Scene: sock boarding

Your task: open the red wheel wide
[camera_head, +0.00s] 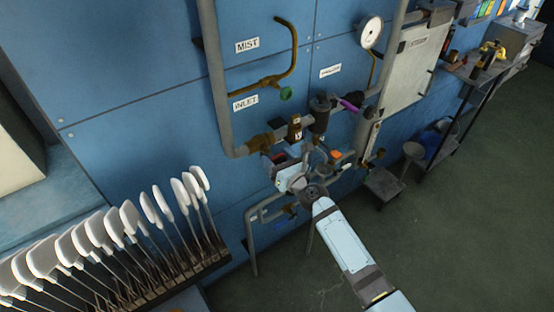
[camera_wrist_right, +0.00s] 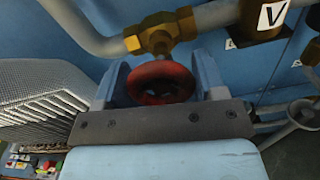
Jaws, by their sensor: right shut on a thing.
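The red wheel (camera_wrist_right: 160,84) is a round handwheel below a brass valve body (camera_wrist_right: 160,36) on a grey pipe, in the right wrist view. My right gripper (camera_wrist_right: 158,82) has one finger on each side of the wheel and is shut on it. In the head view my right arm comes up from the bottom right, and its gripper (camera_head: 283,170) is at the pipework below the brass fitting. My left gripper is not in view.
A rack of white sock boards (camera_head: 130,218) stands at the left. Grey pipes, a dial gauge (camera_head: 371,31), a green knob (camera_head: 286,93) and a purple lever (camera_head: 350,103) are on the blue wall. A small grey stand (camera_head: 385,184) is right of the pipes. The floor at lower right is clear.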

